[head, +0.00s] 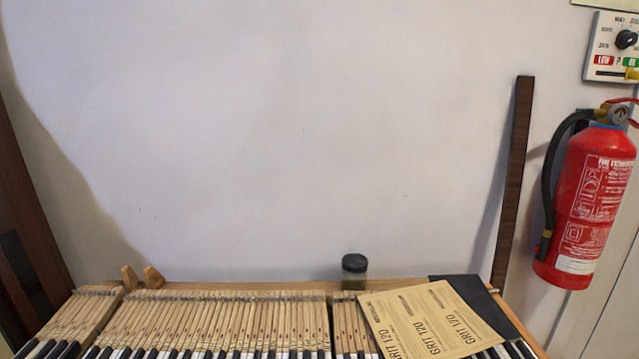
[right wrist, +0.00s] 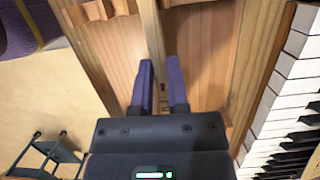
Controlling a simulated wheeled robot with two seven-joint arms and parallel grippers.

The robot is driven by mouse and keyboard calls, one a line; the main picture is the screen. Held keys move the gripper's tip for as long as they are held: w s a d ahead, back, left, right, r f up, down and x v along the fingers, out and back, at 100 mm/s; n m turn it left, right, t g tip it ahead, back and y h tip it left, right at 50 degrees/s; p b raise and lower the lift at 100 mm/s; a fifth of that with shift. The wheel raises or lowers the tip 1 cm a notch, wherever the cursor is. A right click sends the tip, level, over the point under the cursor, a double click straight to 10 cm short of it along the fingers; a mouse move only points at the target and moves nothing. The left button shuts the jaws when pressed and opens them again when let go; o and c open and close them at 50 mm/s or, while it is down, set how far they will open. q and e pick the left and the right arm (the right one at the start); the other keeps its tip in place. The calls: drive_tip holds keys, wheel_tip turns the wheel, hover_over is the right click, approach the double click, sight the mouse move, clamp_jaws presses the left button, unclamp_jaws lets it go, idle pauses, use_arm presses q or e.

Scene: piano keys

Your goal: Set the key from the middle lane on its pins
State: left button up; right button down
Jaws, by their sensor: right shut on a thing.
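My right gripper (right wrist: 159,62) shows in the right wrist view, its two purple fingers closed on a narrow light wooden key (right wrist: 150,28). The key runs from between the fingers to the top of the picture, over a wooden tray (right wrist: 203,55) with lanes. Small dark marks show on the wood between the fingers. I cannot tell whether the key is clear of the tray floor. In the head view the keyboard (head: 230,318) has narrow dark gaps in its row of wooden keys, one right of the middle. The pins are not distinguishable. Neither gripper shows in the head view.
A dark-lidded jar (head: 354,270) stands behind the keys. Grit 120 sandpaper (head: 435,320) lies over the right-hand keys. Two small wooden pieces (head: 153,277) stand at the back left. A dark strip (head: 513,180) leans on the wall beside a fire extinguisher (head: 590,205).

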drive_tip(key=shift+a+p+v, duration=0.25)
drive_tip(key=shift+p+v, duration=0.5)
drive_tip(key=shift+v, duration=0.35)
drive_tip(key=shift+r+p, duration=0.3)
drive_tip(key=shift+r, duration=0.25)
drive_tip(key=shift+r+p, duration=0.35)
drive_tip(key=shift+r, duration=0.05)
drive_tip(key=p+v, duration=0.1)
drive_tip(key=a+p+v, duration=0.1)
drive_tip(key=p+v, duration=0.1)
drive_tip(key=shift+d+r, duration=0.1)
drive_tip(key=shift+r, duration=0.45)
